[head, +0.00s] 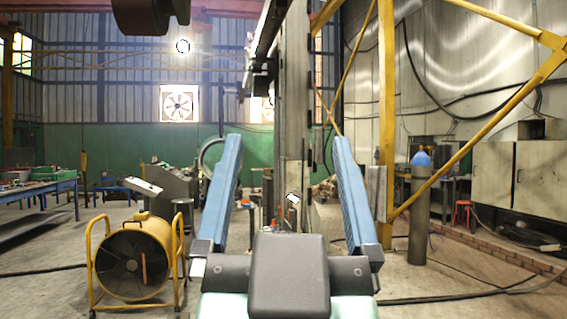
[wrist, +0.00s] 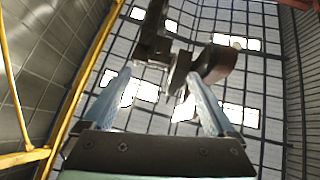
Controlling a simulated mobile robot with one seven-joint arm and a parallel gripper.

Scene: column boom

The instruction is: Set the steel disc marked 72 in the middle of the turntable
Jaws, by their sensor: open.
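I cannot make out a steel disc marked 72 or a turntable in either view. My gripper (head: 288,142) points up and away in the head view, its two blue fingers wide apart with nothing held between them. The wrist view shows the same open gripper (wrist: 158,75), fingers pointing toward the upper wall and windows. Beyond the fingertips in the wrist view hangs a dark bracket with a brownish rounded drum (wrist: 215,63). A round grey ring (head: 208,155) is partly hidden behind the left finger in the head view; I cannot tell what it is.
A tall steel column (head: 294,90) stands behind my gripper. A yellow drum fan (head: 133,262) stands at left, with a blue bench (head: 40,187) beyond. A gas cylinder (head: 419,215) and yellow frame (head: 386,110) stand at right. Cables cross the floor.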

